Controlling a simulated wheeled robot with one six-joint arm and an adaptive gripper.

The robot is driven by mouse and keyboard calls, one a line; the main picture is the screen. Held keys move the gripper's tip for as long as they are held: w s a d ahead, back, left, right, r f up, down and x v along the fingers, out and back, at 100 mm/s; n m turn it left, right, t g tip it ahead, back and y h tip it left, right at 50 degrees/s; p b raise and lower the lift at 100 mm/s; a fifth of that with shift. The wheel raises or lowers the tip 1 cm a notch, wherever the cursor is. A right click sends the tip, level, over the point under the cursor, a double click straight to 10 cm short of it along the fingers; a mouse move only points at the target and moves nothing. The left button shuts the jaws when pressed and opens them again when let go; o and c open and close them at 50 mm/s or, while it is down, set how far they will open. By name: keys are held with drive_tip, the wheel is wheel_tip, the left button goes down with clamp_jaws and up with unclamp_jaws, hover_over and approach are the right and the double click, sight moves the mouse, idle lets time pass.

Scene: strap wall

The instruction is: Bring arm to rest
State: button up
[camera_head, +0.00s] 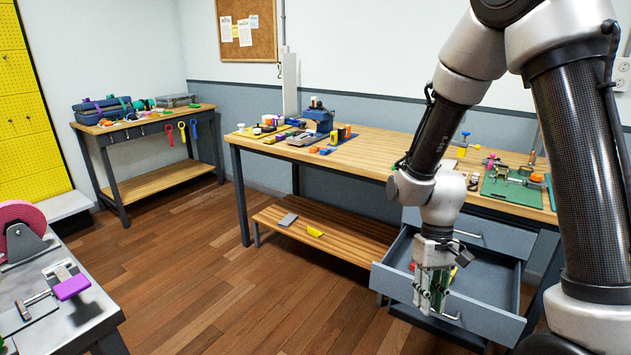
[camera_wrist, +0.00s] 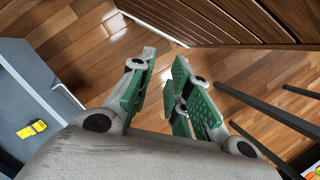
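My gripper (camera_head: 432,308) hangs fingers-down in front of the workbench, over the front of the pulled-out drawer (camera_head: 495,322). Its green-padded fingers show in the wrist view (camera_wrist: 165,58). They stand apart with a narrow gap, and I see nothing held between them. My arm reaches down from the upper right in the head view. Part of the drawer's inside is hidden behind my gripper.
A yellow item (camera_wrist: 32,129) lies in the open drawer. The workbench (camera_head: 375,152) carries tools and a green mat (camera_head: 512,192). Its lower shelf (camera_head: 345,237) holds a grey item and a yellow item. A grey table (camera_head: 75,325) stands at left. The wooden floor between is clear.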

drive_tip(key=s+d+r+t, duration=0.2)
drive_tip(key=s+d+r, duration=0.1)
drive_tip(key=r, duration=0.5)
drive_tip(key=s+d+r+m+t, duration=0.1)
drive_tip(key=s+d+r+t, duration=0.2)
drive_tip(key=r, duration=0.6)
drive_tip(key=s+d+r+m+t, duration=0.1)
drive_tip(key=s+d+r+t, duration=0.2)
drive_tip(key=r, duration=0.6)
drive_tip(key=d, duration=0.2)
drive_tip(key=shift+s+d, duration=0.2)
drive_tip(key=shift+d, duration=0.2)
